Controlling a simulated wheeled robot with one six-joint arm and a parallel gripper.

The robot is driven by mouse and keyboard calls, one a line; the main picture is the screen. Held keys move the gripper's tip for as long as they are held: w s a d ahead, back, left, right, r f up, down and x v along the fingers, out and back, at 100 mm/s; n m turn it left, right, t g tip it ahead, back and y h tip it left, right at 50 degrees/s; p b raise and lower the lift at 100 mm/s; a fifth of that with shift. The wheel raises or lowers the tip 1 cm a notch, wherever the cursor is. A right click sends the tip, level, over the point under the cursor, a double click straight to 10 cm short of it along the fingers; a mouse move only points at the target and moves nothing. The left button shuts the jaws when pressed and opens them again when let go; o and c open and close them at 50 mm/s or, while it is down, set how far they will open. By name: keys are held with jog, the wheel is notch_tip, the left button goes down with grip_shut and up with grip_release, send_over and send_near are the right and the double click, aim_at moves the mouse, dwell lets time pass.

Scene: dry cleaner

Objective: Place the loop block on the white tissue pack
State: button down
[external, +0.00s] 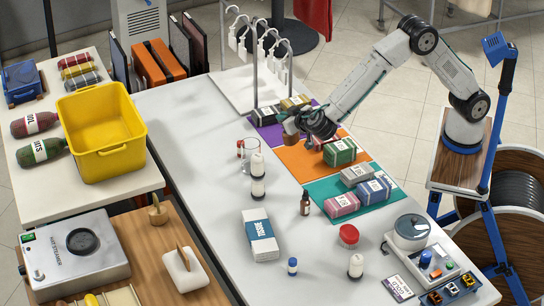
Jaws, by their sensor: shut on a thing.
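The white tissue pack (260,237), white with a blue part and lettering, lies flat on the middle of the long grey-white table. My gripper (299,121) is at the far part of this table, over the edge of the purple and orange mats. It is shut on a small brown block (291,127), which seems to be the loop block. Its loop is too small and too covered by the gripper to make out. I cannot tell how high the block is held. The gripper and block are well behind and to the right of the tissue pack.
White bottles (257,175) and a glass with a red item (243,155) stand between gripper and pack. A dark dropper bottle (305,202), red-lidded jar (348,236) and blue-capped bottle (292,266) stand nearby. Bundles lie on the teal mat (318,187). A hanger rack (256,60) stands behind.

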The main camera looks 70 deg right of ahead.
jog(key=r, duration=0.5)
jog(key=shift+a+r, duration=0.3)
jog(key=shift+r, duration=0.1)
jog(key=s+a+n+t+y, duration=0.1)
jog(key=s+a+n+y, duration=0.6)
jog(key=a, duration=0.7)
jog(key=s+a+n+y, duration=0.2)
jog(key=s+a+y, duration=0.5)
jog(key=a, duration=0.7)
notch_tip(320, 180, down, 6)
jog(key=s+h, duration=0.1)
jog(key=w+a+f, duration=0.5)
jog(key=w+a, duration=0.5)
jog(key=w, duration=0.2)
jog(key=shift+w, duration=0.2)
jog(key=shift+f, duration=0.15)
